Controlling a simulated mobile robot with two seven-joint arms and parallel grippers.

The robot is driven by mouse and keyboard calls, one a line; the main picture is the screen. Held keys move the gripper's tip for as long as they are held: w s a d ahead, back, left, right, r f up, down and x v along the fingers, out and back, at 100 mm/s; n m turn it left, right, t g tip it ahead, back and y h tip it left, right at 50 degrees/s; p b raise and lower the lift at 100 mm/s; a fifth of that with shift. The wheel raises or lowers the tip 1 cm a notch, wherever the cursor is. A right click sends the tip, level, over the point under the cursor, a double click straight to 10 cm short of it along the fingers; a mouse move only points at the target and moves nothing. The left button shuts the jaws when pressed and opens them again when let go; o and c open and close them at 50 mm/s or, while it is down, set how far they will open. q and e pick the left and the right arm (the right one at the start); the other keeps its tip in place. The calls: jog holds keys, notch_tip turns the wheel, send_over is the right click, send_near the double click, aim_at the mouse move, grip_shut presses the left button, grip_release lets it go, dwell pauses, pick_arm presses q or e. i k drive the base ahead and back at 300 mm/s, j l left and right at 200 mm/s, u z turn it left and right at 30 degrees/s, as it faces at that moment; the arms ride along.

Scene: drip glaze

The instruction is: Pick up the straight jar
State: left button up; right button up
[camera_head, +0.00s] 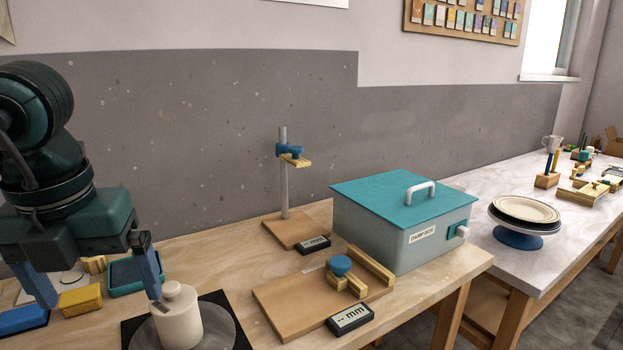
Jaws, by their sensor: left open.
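A white straight-sided jar (179,323) with a small knob on top stands upright on a grey round disc (222,330) at the lower left. My left gripper (101,300) points down at the left of the jar, its blue fingers wide apart with nothing seen between them. The right-hand finger's tip overlaps the jar's upper left side in the picture; I cannot tell whether it touches. The jar's base is near the bottom of the frame. My right gripper is not in view.
Left of the jar are a yellow block (81,300), a teal tray (126,288) and a blue item (22,320). To the right are a wooden board (290,304) with a blue knob, a small display (350,319), a stand (284,180) and a teal-lidded box (400,232).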

aim_at(184, 332)
jog(key=k, duration=1.05)
